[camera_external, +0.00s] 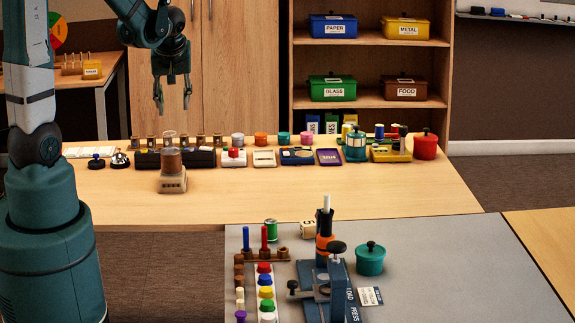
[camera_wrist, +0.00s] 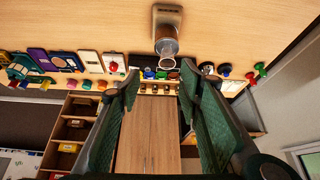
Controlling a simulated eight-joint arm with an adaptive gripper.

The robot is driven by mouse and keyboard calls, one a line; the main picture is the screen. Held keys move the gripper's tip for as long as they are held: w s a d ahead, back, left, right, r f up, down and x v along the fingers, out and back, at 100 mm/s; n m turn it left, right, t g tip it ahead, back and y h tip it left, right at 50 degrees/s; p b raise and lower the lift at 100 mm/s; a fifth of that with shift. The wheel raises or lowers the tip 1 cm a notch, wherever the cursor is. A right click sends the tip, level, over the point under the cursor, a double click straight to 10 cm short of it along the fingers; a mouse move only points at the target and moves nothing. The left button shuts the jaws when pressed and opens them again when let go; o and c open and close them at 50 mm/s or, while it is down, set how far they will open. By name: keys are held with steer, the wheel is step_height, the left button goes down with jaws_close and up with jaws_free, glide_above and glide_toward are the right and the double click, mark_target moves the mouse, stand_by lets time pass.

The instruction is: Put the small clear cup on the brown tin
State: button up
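My gripper (camera_external: 173,101) hangs above the back table, high over its far edge, fingers apart with nothing between them. In the wrist view my gripper (camera_wrist: 160,82) is also open and empty. I cannot tell for sure which of these is the small clear cup or the brown tin.
A dark rack (camera_external: 203,158) lies behind the vessel. A red-buttoned box (camera_external: 233,157), a purple tray (camera_external: 329,157), a teal pot (camera_external: 355,145) and a red pot (camera_external: 426,146) stand to the right. The table's front strip is mostly clear. A grey table (camera_external: 440,280) with a press is nearer.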

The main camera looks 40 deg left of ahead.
steer(key=s+d+r+m+t+h, duration=0.3)
steer(key=s+d+r+m, duration=0.6)
steer(key=s+d+r, duration=0.3)
steer(key=s+d+h, duration=0.1)
steer(key=s+d, duration=0.2)
steer(key=d, duration=0.1)
steer(key=shift+s+d+r+m, duration=0.2)
steer(key=shift+s+r+m, duration=0.1)
steer(key=shift+m, duration=0.1)
